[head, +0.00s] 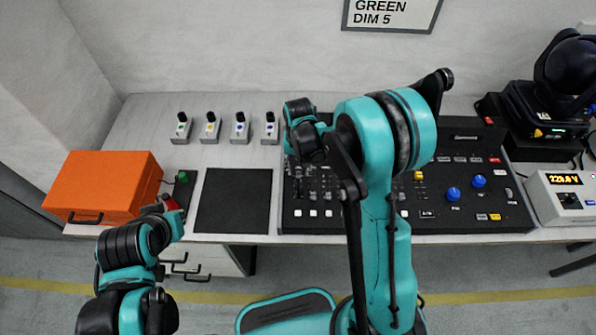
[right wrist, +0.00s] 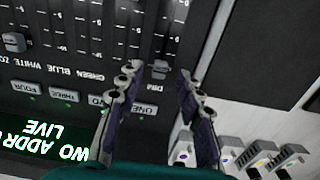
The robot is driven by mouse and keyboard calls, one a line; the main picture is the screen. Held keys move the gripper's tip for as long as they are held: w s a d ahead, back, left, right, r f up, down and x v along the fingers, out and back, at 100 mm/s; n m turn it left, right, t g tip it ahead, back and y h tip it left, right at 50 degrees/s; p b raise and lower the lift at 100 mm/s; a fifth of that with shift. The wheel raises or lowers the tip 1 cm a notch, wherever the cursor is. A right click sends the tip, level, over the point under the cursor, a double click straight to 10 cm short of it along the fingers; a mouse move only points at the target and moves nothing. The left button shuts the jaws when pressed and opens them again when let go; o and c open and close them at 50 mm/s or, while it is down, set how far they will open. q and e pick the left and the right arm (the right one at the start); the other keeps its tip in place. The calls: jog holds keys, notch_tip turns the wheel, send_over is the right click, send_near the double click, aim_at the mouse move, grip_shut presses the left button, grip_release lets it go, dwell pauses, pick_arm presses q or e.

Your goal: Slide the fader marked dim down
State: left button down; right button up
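The console (head: 460,215) lies on the table, with fader slots and printed labels in the right wrist view (right wrist: 75,65). The fader marked dim has a grey cap (right wrist: 160,68) near the printed DIM label at the console's edge. My right gripper (right wrist: 160,72) is open, with one fingertip on each side of this cap. I cannot tell whether either finger touches it. In the head view my right arm and wrist cover that corner of the console and hide the cap. My left gripper (head: 170,207) is at the table's front edge, its fingers unclear.
Several small switch boxes (head: 240,128) stand behind the black mat (head: 234,200). An orange case (head: 102,185) is at the left. A stage light (head: 545,110) and a voltage box (head: 565,197) are at the right. A wall sign (head: 392,14) reads GREEN DIM 5.

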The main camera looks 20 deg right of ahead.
jog(key=shift+f, duration=0.7)
